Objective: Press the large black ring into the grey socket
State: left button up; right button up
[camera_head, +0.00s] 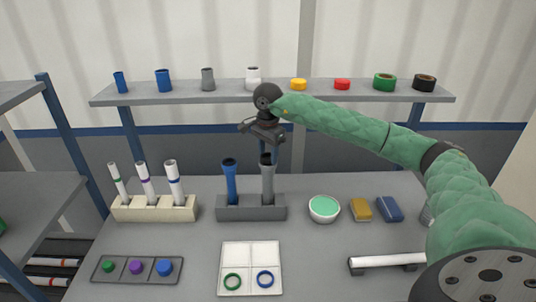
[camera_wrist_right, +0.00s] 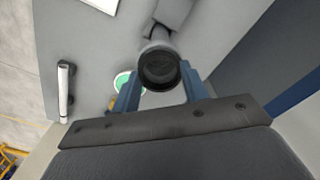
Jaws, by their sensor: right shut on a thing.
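The grey socket (camera_head: 268,184) stands upright in the right place of a dark grey block (camera_head: 250,208), beside a blue socket (camera_head: 230,182). My right gripper (camera_head: 264,137) is over the grey socket and points down. In the right wrist view, the large black ring (camera_wrist_right: 160,70) sits between the two blue fingers, which are shut on it. The grey socket's body (camera_wrist_right: 158,34) shows just behind the ring, in line with it. I cannot tell how far the ring is on the socket. My left gripper is not in view.
A white tray (camera_head: 250,253) holds a green ring and a blue ring. A cream rack (camera_head: 155,209) with white tubes stands at left. A green-topped bowl (camera_head: 324,208) and yellow and blue blocks stand at right. A shelf (camera_head: 230,95) with fittings runs behind my arm.

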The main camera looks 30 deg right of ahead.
dwell(0.3)
jog(key=o, duration=1.4)
jog(key=shift+o, duration=0.2)
jog(key=shift+r, duration=0.1)
notch_tip(320, 180, up, 7)
jog(key=p, duration=0.1)
dwell(0.3)
grip_shut()
dwell(0.4)
